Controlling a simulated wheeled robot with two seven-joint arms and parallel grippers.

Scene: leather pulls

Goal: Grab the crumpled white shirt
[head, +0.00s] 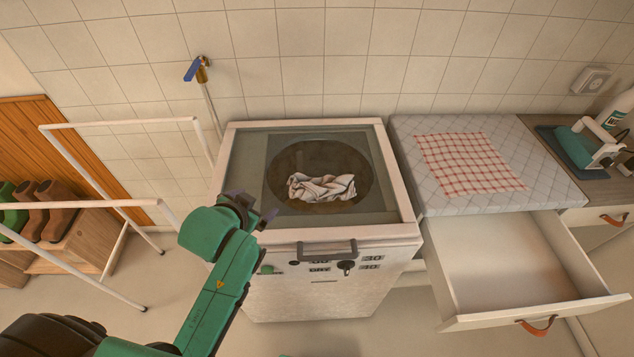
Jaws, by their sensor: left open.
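The crumpled white shirt (321,187) lies in the dark round opening in the top of a white washing machine (398,203). It appears to be seen through or under the glassy top panel; I cannot tell whether that panel is closed over it. My left gripper (255,207) is open and empty at the machine's front left corner, to the left of and nearer than the shirt. It is apart from the shirt. My right gripper is not in view.
A handle (327,250) and knobs are on the machine's front. An empty open drawer (510,265) juts out at right, below a padded top with a red checked cloth (470,163). A white drying rack (125,122) stands at left, by boots (52,211).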

